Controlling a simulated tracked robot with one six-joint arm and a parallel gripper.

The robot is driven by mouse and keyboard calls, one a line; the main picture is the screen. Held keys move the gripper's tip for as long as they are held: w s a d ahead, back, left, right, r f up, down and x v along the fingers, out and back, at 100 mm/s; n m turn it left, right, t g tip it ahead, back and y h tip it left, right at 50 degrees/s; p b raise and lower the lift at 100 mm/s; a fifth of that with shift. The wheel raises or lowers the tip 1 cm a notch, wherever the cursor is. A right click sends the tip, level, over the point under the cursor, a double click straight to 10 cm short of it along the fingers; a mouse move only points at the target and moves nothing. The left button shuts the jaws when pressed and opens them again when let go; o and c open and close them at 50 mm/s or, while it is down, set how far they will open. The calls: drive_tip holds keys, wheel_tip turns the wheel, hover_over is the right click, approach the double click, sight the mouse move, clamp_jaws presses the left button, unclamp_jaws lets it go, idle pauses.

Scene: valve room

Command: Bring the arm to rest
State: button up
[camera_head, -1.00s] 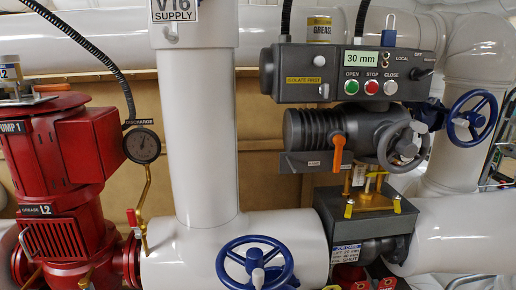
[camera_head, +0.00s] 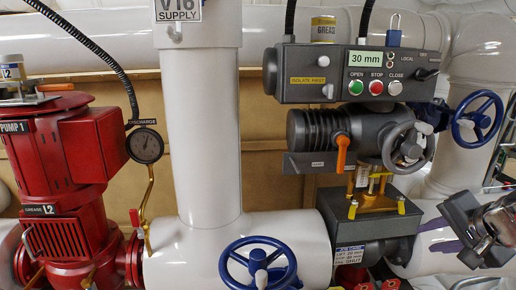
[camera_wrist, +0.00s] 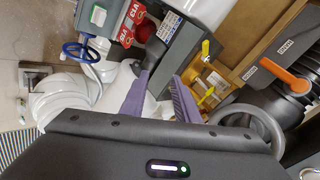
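My gripper (camera_head: 428,238) is at the lower right of the head view, in front of the white pipe and to the right of the dark valve box (camera_head: 350,222). Its two purple fingers also show in the wrist view (camera_wrist: 159,76). They stand apart with a gap between them, and nothing is held. The wrist view shows the box and its yellow wing bolts beyond the fingertips. The grey handwheel (camera_wrist: 243,125) lies to the right of the fingers, close in the picture; I cannot tell the exact distance.
The actuator control box (camera_head: 360,75) reads 30 mm. Below it are an orange lever (camera_head: 342,152) and the grey handwheel (camera_head: 407,147). Blue handwheels stand at the right (camera_head: 477,119) and bottom centre (camera_head: 258,264). A red pump (camera_head: 60,160) and a gauge (camera_head: 145,146) are at left.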

drive_tip(key=s+a+f+n+g, duration=0.1)
drive_tip(key=s+a+f+n, duration=0.2)
drive_tip(key=a, duration=0.5)
drive_tip(key=s+a+f+n+g, duration=0.1)
drive_tip(key=s+a+f+n, duration=0.2)
drive_tip(key=s+a+n, duration=0.2)
drive_tip(key=s+a+f+n+g, duration=0.1)
drive_tip(key=s+a+f+n, duration=0.3)
drive_tip(key=a, duration=0.8)
drive_tip(key=shift+s+n, duration=0.5)
drive_tip(key=shift+n, duration=0.2)
drive_tip(key=shift+a, duration=0.15)
